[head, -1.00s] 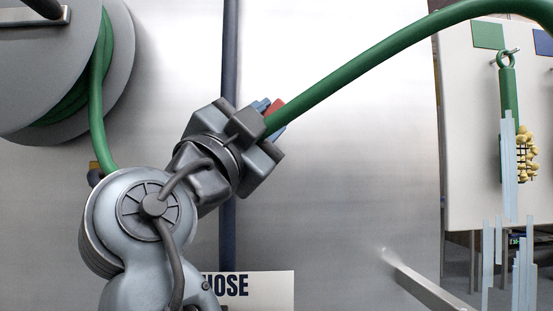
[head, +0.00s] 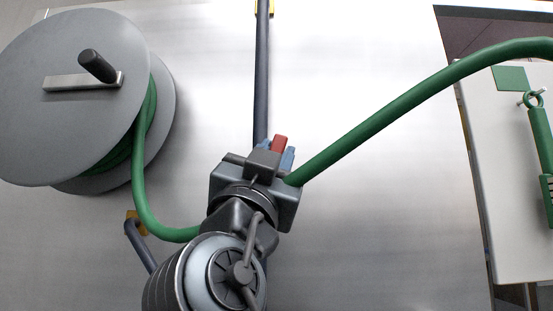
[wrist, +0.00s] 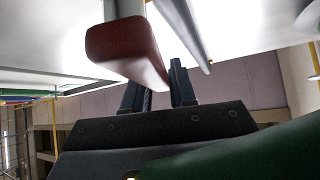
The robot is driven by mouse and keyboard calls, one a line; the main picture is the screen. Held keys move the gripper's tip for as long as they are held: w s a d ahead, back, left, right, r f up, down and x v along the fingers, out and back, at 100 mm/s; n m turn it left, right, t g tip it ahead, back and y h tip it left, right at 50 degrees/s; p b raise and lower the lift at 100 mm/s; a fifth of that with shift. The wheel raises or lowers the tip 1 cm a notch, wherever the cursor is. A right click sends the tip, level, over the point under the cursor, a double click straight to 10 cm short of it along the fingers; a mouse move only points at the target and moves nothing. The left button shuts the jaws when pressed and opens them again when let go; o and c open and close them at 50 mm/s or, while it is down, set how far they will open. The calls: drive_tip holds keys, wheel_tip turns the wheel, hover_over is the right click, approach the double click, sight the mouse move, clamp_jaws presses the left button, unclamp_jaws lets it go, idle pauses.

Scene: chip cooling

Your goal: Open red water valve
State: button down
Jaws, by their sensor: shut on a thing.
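The red water valve's handle (head: 279,143) shows as a small red block at my gripper (head: 276,152) in the head view. The blue fingertips sit on either side of it. In the wrist view the red handle (wrist: 125,45) is a large rounded bar running down between the two dark fingers of my gripper (wrist: 160,90). The fingers are shut on it. The rest of the valve is hidden in the head view by my gripper and wrist.
A grey hose reel (head: 70,120) with green hose (head: 355,135) stands at left; the hose passes by my wrist and arches right. A dark vertical pipe (head: 261,75) runs up the metal wall (head: 380,220). A white tool board (head: 490,180) is at right.

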drive_tip(key=shift+a, duration=0.1)
drive_tip(key=c, duration=1)
unclamp_jaws()
drive_tip(key=b+v, duration=0.1)
drive_tip(key=v, duration=0.7)
